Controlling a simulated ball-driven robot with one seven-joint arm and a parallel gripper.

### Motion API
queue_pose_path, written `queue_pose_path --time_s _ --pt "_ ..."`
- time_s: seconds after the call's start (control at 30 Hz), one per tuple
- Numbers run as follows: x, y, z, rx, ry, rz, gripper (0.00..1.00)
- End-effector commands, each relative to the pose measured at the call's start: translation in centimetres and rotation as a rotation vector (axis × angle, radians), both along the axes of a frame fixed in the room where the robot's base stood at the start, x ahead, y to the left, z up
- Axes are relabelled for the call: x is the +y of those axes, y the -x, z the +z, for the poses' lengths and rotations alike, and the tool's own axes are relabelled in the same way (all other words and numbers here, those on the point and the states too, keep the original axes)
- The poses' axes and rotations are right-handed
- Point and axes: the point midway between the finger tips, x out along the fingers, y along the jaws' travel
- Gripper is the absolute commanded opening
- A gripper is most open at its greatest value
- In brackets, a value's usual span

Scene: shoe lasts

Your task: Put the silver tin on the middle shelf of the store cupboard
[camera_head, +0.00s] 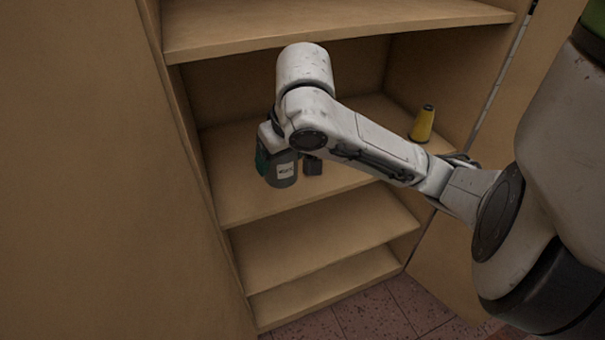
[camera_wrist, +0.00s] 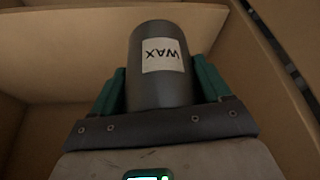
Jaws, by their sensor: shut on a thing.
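The silver tin (camera_head: 284,172) looks dark grey and has a white label. In the wrist view the tin (camera_wrist: 160,90) shows upside-down letters reading WAX. My gripper (camera_head: 271,160) is shut on the tin, with a green finger on each side of it in the wrist view (camera_wrist: 160,88). The store cupboard (camera_head: 180,120) is open. I cannot tell whether the tin touches that shelf.
A higher shelf (camera_head: 330,22) runs above my arm. Lower shelves (camera_head: 320,243) look empty. The cupboard's side panels stand at left and right. The shelf's left part looks clear.

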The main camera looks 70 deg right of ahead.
Motion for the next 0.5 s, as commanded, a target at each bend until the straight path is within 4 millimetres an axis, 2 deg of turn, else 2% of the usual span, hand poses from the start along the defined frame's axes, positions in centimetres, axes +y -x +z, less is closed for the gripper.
queue_pose_path --time_s 0.03,0.5 --pt "-0.4 0.0 -0.8 -0.002 0.006 -0.002 0.31" --pt "-1.5 0.0 -1.1 -0.004 0.006 0.003 0.31"
